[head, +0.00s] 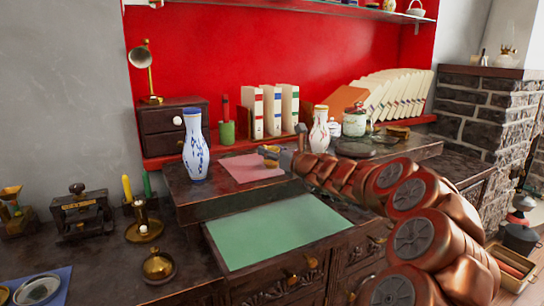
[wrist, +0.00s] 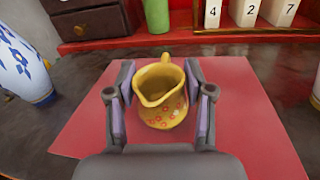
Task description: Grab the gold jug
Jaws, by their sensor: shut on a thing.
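The gold jug (wrist: 162,108) is a small yellow-gold pitcher with reddish flower marks, a spout and a handle at its far side. It stands upright at the pink-red mat (wrist: 245,125) in the wrist view. In the head view the jug (head: 270,151) is small, at the mat's right edge. My gripper (wrist: 161,92) is shut on the jug, one padded finger on each side of its body. In the head view my gripper (head: 276,157) reaches the jug from the right. Whether the jug's base touches the mat is hard to tell.
A blue-and-white vase (head: 196,147) stands left of the mat, and a white vase with red marks (head: 319,130) stands to the right. White binders (head: 272,111) and a green cup (head: 227,133) stand behind. A green desk panel (head: 275,232) lies in front, lower down.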

